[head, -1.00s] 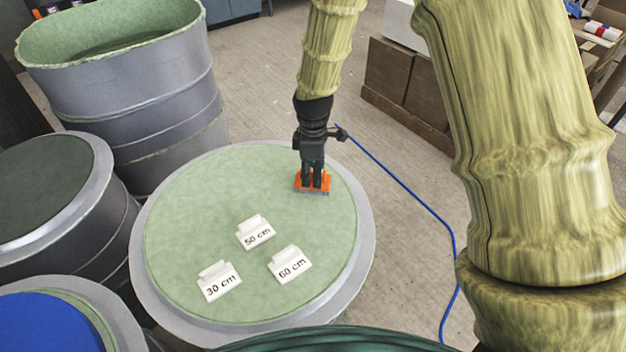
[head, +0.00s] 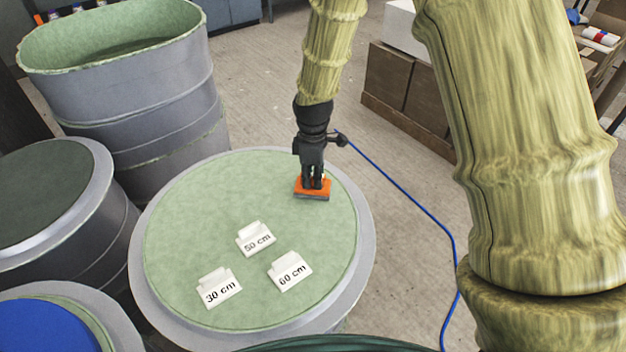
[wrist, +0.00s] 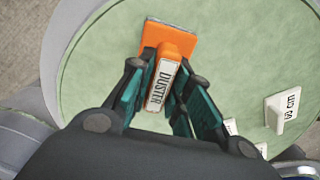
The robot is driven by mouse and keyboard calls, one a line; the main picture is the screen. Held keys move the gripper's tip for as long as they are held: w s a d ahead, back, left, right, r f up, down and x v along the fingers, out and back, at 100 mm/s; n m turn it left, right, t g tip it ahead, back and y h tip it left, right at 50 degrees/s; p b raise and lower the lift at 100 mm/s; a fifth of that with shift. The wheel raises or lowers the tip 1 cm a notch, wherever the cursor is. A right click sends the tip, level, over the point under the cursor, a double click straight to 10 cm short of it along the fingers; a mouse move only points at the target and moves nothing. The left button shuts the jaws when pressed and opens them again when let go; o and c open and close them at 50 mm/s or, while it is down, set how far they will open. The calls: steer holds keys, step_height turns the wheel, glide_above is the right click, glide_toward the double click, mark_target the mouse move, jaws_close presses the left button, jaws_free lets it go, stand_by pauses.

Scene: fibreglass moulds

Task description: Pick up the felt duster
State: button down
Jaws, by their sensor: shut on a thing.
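The felt duster (head: 313,194) is an orange block with a grey felt base, at the back right of the round pale green mould top (head: 190,220). In the wrist view the duster (wrist: 177,42) shows a white label reading DUSTER. My gripper (head: 314,184) points down over it, with its fingers shut on the duster's raised middle part. In the wrist view my gripper (wrist: 162,95) has one finger on each side of the labelled part. I cannot tell for sure whether the felt base touches the mould top.
Three white label stands, 50 cm (head: 256,239), 60 cm (head: 290,271) and 30 cm (head: 219,288), stand on the mould top. A tall grey mould (head: 140,90) stands behind left. A blue hose (head: 420,198) lies on the floor at right.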

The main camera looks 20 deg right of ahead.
steer(key=shift+r, duration=0.4)
steer(key=shift+s+a+r+b, duration=0.15)
steer(key=shift+s+r, duration=0.1)
steer(key=shift+r, duration=0.3)
steer(key=shift+s+d+r+b, duration=0.1)
steer(key=shift+s+r+b, duration=0.1)
steer(key=shift+r, duration=0.35)
steer(key=s+a+r+b, duration=0.1)
steer(key=s+a, duration=0.2)
steer(key=s, duration=1.2)
steer(key=shift+r, duration=0.25)
steer(key=shift+w+a, duration=0.1)
steer(key=c, duration=1.9)
jaws_free()
jaws_close()
